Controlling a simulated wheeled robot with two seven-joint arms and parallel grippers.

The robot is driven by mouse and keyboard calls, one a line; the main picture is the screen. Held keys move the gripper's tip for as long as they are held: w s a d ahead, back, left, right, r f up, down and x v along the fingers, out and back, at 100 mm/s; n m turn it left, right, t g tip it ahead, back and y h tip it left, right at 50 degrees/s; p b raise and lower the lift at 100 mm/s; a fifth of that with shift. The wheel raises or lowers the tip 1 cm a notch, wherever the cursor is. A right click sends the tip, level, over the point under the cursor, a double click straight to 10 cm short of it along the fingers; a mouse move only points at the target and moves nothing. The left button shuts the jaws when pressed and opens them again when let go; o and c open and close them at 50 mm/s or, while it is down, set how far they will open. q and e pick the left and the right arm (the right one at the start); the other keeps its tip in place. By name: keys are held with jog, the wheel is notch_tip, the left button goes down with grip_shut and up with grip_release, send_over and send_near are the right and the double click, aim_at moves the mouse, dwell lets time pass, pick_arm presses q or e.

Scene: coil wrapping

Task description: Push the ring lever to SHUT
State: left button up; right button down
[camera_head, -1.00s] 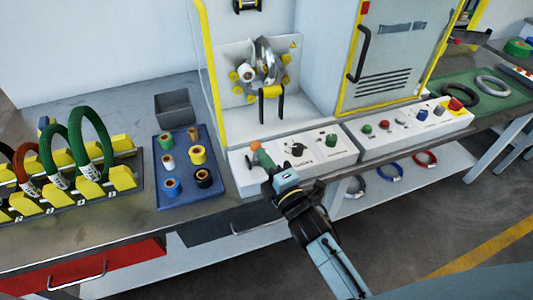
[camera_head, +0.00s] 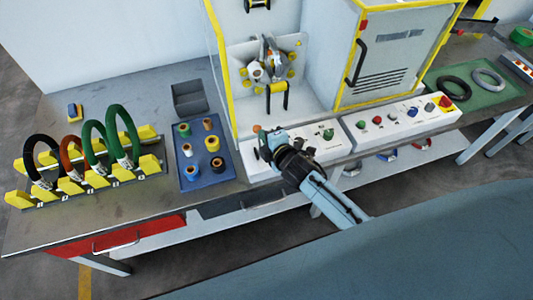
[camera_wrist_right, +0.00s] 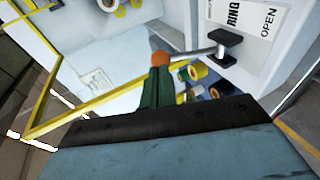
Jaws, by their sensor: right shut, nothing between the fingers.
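The ring lever has an orange knob (camera_wrist_right: 160,58) on a metal rod, with a black pivot (camera_wrist_right: 226,46) beside a label reading RING and OPEN in the right wrist view. SHUT is not readable there. In the head view the orange knob (camera_head: 256,128) shows at the left end of the white control panel (camera_head: 308,152). My right gripper (camera_head: 267,138) is shut and empty at the knob. Its green fingers (camera_wrist_right: 157,88) reach up to the knob in the wrist view; whether they touch it I cannot tell. My left gripper is out of view.
A blue tray of tape rolls (camera_head: 190,183) and a grey bin (camera_head: 189,98) lie left of the panel. A rack of upright coils (camera_head: 88,178) stands further left. The yellow-framed machine (camera_head: 275,104) rises behind. More knobs and buttons sit on the panel to the right.

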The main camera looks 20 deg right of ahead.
jog(key=shift+w+r, duration=0.15)
jog(key=shift+w, duration=0.7)
jog(key=shift+r, duration=0.15)
jog(key=shift+r+p, duration=0.1)
jog(key=shift+p, duration=0.2)
jog(key=w+r+p+v, duration=0.1)
jog(key=r+p+v, duration=0.1)
jog(key=v, duration=1.1)
jog(key=shift+s+r+p, duration=0.15)
jog(key=shift+s+p, duration=0.2)
jog(key=shift+p, duration=0.5)
jog(key=shift+d, duration=0.15)
